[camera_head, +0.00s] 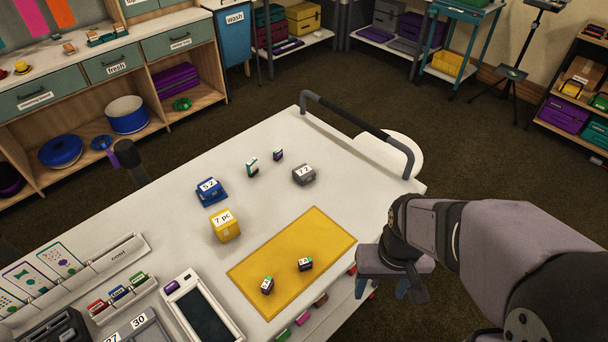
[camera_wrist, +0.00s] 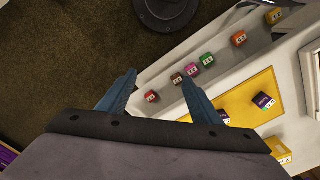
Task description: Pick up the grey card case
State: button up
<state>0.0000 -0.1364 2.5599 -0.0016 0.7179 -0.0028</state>
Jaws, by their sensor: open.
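The grey card case (camera_head: 303,174) is a small dark grey box with a white number label on top. It stands on the white cart top (camera_head: 330,150), toward the far right edge, in the head view. I cannot make it out in the wrist view. My gripper (camera_head: 388,290) is open and empty. It hangs beside the cart's right edge, nearer the camera than the grey case and clear of it.
Blue (camera_head: 211,191) and yellow (camera_head: 226,226) cases and two small upright pieces stand left of the grey case. A yellow mat (camera_head: 270,255) holds two small dark boxes. A dark handle bar (camera_head: 358,130) rises along the far edge. Small coloured boxes (camera_wrist: 207,60) line the cart's side shelf.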

aim_at(305, 171)
jog(key=shift+o, duration=0.5)
